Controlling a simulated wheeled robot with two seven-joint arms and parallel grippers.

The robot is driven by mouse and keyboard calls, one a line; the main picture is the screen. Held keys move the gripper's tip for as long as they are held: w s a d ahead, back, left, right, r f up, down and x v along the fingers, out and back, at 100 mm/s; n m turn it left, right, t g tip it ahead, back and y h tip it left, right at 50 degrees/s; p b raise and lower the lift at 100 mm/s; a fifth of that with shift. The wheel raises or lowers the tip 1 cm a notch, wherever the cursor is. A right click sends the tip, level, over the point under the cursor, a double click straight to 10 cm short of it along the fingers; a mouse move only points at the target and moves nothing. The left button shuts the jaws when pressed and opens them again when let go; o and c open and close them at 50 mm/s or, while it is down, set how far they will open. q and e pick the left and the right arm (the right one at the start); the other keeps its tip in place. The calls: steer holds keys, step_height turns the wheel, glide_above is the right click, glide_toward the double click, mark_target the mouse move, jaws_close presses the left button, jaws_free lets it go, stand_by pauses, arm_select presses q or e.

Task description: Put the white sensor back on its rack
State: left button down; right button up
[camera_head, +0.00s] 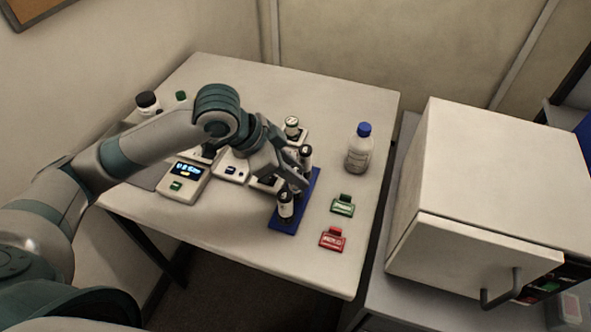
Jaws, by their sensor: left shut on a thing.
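My left gripper (297,180) reaches in from the left, points down over the blue rack (277,226) and is shut on a small white and dark thing, apparently the white sensor. The gripper hides most of it, and I cannot tell whether it touches the rack. A white cylinder with dark ends (286,206) stands upright at the front end of the rack. Another dark-topped cylinder (306,153) shows at the rack's back end, just behind the gripper. My right gripper is not in view.
A blue-capped bottle (358,153) stands to the right. A green tag (343,205) and a red tag (332,239) lie right of the rack. Devices with a lit display (186,171) sit left, partly under my arm. A white oven-like box (480,190) stands beyond the table (235,247).

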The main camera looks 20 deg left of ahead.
arm_select(q)
steer(key=c, duration=1.5)
jaws_free()
steer(key=shift+f, duration=0.15)
steer(key=shift+o, duration=0.2)
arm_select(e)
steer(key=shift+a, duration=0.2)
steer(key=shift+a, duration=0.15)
arm_select(q)
steer(key=b+v, duration=0.1)
steer(key=v, duration=1.1)
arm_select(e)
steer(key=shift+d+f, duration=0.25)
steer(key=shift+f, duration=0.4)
arm_select(q)
steer(key=shift+r, duration=0.2)
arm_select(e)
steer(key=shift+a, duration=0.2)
